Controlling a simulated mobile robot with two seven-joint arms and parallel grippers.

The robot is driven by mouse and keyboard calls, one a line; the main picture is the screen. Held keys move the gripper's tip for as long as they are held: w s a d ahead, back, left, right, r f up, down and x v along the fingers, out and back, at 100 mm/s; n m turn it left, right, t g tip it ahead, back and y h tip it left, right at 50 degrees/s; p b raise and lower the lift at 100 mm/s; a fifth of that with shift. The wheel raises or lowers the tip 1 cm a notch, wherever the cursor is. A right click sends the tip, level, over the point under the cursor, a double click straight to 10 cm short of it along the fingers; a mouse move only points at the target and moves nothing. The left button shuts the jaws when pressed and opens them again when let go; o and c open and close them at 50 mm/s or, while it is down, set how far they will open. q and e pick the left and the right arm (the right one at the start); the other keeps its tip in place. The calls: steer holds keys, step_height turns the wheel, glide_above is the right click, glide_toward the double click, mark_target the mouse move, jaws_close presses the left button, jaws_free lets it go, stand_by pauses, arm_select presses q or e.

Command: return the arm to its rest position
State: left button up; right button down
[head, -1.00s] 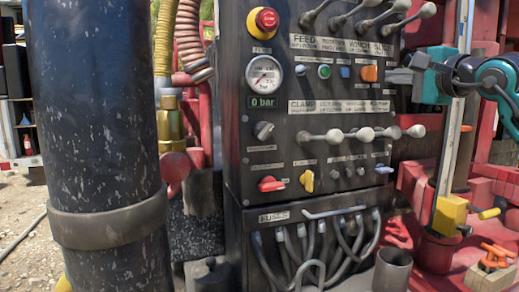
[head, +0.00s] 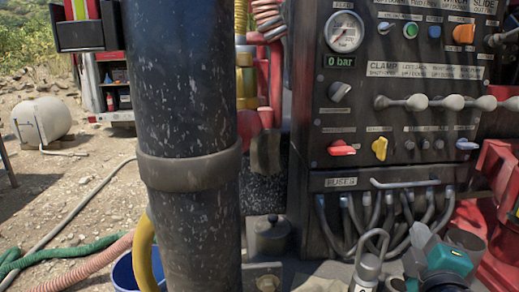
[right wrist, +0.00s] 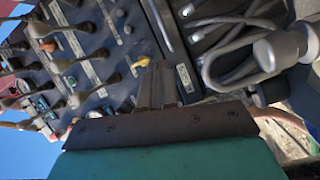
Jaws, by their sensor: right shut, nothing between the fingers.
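My right gripper (head: 398,284) is low at the right in the head view, at the bottom edge, in front of the control panel's (head: 318,165) lower part. Its teal arm (head: 447,258) shows beside it. In the right wrist view the gripper's fingers (right wrist: 157,84) are together and empty, with the panel behind them. They appear apart from the panel's levers. My left gripper is not in the head view.
A grey shackle (head: 370,262) stands close to the left of my right gripper. Cables (head: 385,215) hang behind it. A thick dark post (head: 185,110) stands at the left of the panel. Hoses (head: 75,260) lie on open gravel at the far left.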

steer(key=s+a+f+m+g+y, duration=0.1)
steer(key=s+f+m+g, duration=0.3)
steer(key=f, duration=0.4)
steer(key=s+a+f+m+g+y, duration=0.1)
steer(key=s+a+f+m+g, duration=0.1)
steer(key=s+f+g, duration=0.35)
steer(key=s+a+f+m+g+y, duration=0.2)
steer(key=s+a+f, duration=0.15)
steer(key=s, duration=0.35)
steer(key=s+a+f+m+g+y, duration=0.1)
steer(key=s+a+f+m+g, duration=0.1)
steer(key=s+f, duration=0.45)
steer(key=w+a+f+n+t+y+p, duration=0.1)
steer(key=w+a+f+t+y, duration=0.1)
steer(key=w+f+t, duration=0.3)
steer(key=shift+w+a+f+t+p, duration=0.3)
steer(key=shift+w+a+f+t, duration=0.15)
steer(key=shift+w+t, duration=0.4)
steer(key=shift+s+r, duration=0.1)
steer(key=shift+s, duration=0.05)
